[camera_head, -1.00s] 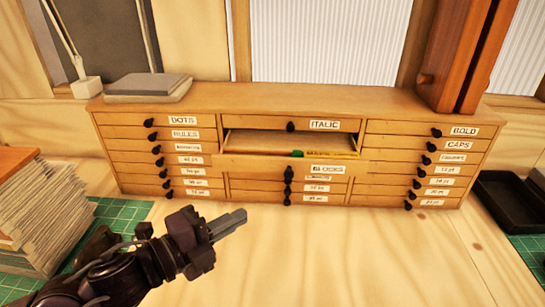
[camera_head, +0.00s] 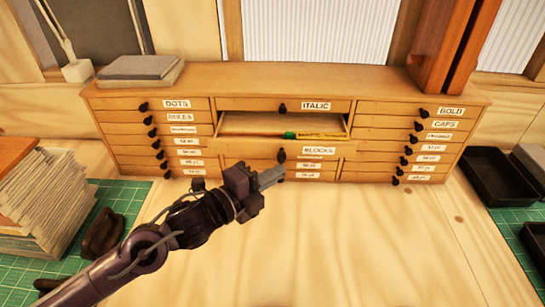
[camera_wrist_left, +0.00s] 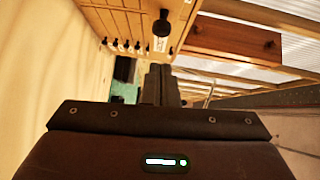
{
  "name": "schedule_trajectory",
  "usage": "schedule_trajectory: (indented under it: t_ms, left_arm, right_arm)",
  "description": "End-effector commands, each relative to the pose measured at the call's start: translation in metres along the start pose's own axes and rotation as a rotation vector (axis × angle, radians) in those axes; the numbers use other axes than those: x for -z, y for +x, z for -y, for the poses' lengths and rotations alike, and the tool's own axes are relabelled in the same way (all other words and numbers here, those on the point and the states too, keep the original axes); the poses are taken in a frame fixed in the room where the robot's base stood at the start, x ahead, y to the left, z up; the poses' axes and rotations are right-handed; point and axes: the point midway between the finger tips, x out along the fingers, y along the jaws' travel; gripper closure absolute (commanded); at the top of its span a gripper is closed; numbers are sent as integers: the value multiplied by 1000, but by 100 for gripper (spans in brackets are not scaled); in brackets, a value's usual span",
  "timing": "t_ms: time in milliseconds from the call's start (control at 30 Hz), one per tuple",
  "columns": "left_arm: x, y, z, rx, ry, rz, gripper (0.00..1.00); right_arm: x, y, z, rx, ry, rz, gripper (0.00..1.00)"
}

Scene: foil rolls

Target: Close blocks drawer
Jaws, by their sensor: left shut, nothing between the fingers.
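The BLOCKS drawer (camera_head: 240,149) is pulled out of the middle column of a wooden cabinet (camera_head: 380,80). Its front stands forward, and a green and a yellow item (camera_head: 318,136) show inside. Its dark knob (camera_head: 281,155) is left of the label. My left gripper (camera_head: 272,177) is shut and empty, its tips pointing right, just in front of and below the drawer front. Contact cannot be told. In the left wrist view the shut fingers (camera_wrist_left: 160,84) are seen below a black knob (camera_wrist_left: 161,24) on the cabinet. My right gripper is not in view.
The cabinet's other labelled drawers look shut. A stack of papers (camera_head: 40,205) is at the left on a green mat (camera_head: 125,195). A black tray (camera_head: 495,178) is at the right. Grey slabs (camera_head: 138,70) lie on the cabinet top. The table in front is clear.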

Motion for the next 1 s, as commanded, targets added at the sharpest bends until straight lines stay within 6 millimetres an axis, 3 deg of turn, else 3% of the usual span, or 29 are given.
schedule_trajectory:
  t_ms: [33, 233, 667, 833, 1000]
  left_arm:
    - [-7, 5, 5, -1, 1, 5, 100]
    - [-20, 18, 2, -1, 2, 3, 100]
    - [-24, 20, 0, -1, 2, 3, 100]
    - [-38, 34, -1, 4, 4, 5, 100]
    - [-71, 65, 1, 6, 5, 7, 100]
  right_arm:
    - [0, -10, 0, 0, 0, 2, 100]
    - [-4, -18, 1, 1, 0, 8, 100]
    - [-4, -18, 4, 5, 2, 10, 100]
    - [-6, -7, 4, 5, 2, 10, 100]
    - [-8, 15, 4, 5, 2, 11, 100]
